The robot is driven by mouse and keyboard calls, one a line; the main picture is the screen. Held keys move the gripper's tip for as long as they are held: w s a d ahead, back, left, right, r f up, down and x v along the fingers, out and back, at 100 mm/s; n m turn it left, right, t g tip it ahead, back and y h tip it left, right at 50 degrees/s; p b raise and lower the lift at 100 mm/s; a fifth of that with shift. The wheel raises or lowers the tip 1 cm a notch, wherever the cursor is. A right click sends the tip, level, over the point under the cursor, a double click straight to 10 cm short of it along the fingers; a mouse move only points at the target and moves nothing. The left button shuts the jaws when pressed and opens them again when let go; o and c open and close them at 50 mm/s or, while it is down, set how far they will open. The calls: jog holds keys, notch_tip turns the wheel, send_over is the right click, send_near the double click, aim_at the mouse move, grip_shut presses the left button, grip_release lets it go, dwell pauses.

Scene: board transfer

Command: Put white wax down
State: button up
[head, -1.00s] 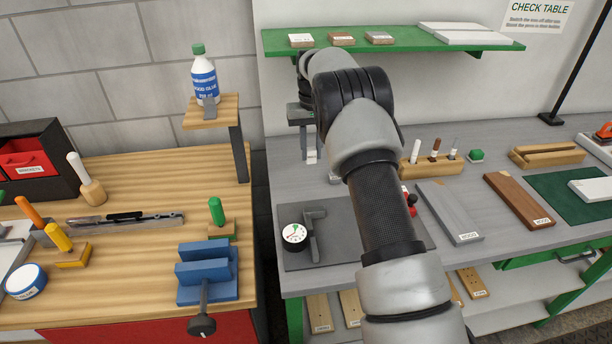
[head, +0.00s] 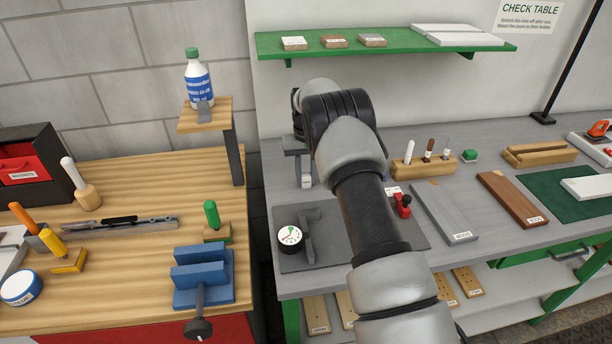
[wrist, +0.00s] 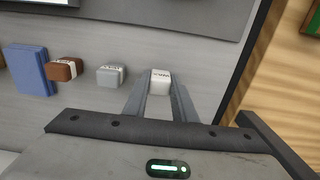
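The white wax (wrist: 160,83) is a small white block with a dark-lettered label. In the wrist view it sits between the fingertips of my gripper (wrist: 161,92), which touch it on both sides. In the head view my gripper (head: 306,174) points down over the back left of the grey table (head: 283,187), with the white wax (head: 307,183) at its tips. The wax is at or just above the tabletop; I cannot tell if it touches. A grey block (wrist: 112,76) and a brown block (wrist: 65,70) lie in a row to its left.
A blue block (wrist: 28,70) stands left of the row. A dark mat (head: 290,262) with a dial gauge (head: 290,237) lies in front of my gripper. The green shelf (head: 385,49) hangs above. My arm hides part of the table.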

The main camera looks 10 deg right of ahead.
jog(key=o, duration=0.4)
jog(key=shift+o, duration=0.2)
